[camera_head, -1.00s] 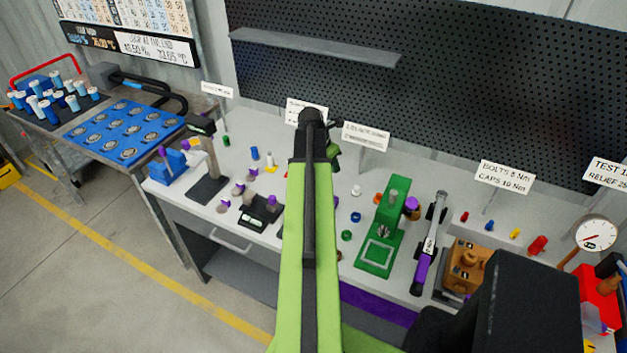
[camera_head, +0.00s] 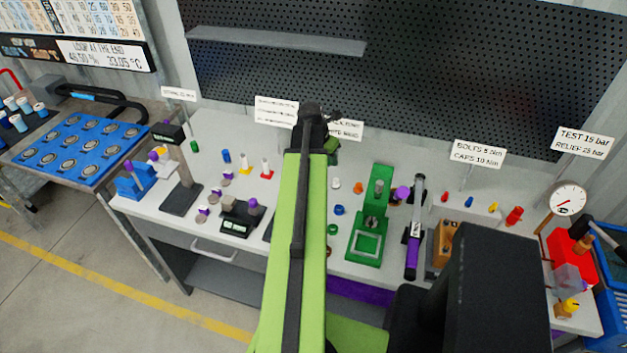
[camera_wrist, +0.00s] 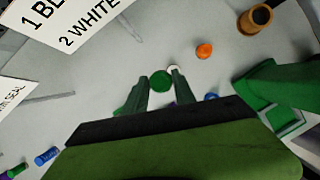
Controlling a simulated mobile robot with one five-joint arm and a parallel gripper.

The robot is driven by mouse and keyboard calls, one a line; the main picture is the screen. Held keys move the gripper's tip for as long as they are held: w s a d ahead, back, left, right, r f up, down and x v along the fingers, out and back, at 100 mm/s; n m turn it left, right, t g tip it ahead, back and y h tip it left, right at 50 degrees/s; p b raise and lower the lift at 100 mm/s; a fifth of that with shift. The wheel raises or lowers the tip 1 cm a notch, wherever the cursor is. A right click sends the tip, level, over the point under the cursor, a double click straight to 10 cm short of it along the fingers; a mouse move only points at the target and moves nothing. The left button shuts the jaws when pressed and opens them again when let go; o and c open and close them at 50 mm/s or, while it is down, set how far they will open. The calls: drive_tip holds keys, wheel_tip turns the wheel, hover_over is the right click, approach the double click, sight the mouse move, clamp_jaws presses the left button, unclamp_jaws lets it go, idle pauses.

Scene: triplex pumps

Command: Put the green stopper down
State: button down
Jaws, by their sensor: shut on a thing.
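In the wrist view the green stopper (camera_wrist: 160,81) shows as a round green disc between the two dark green fingertips of my gripper (camera_wrist: 161,88). The gripper is shut on it, with the grey bench top behind. In the head view my arm hides the stopper, and only part of the gripper (camera_head: 332,146) shows beyond the arm's end, over the back of the bench. A small white piece (camera_wrist: 173,69) lies partly hidden just beyond the stopper in the wrist view.
An orange piece (camera_wrist: 204,50) and a blue piece (camera_wrist: 211,97) lie right of the fingers. A green press (camera_head: 367,250) stands right of my arm. Sign cards (camera_head: 277,112) stand at the bench's back. A black scale (camera_head: 238,220) and small parts are left.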

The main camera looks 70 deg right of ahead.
drive_tip(key=s, duration=0.6)
drive_tip(key=w+f+b, duration=0.2)
drive_tip(key=w, duration=0.1)
drive_tip(key=w+f+b, duration=0.2)
drive_tip(key=w, duration=0.2)
drive_tip(key=w+f+b, duration=0.3)
drive_tip(key=shift+w+d, duration=0.2)
drive_tip(key=shift+w, duration=0.2)
drive_tip(key=shift+w+a, duration=0.1)
drive_tip(key=shift+w, duration=0.3)
drive_tip(key=shift+a+f+b, duration=0.1)
drive_tip(key=shift+f+b, duration=2.15)
drive_tip(key=shift+b, duration=0.1)
drive_tip(key=c, duration=1)
unclamp_jaws()
drive_tip(key=shift+s, duration=0.1)
drive_tip(key=shift+a, duration=0.1)
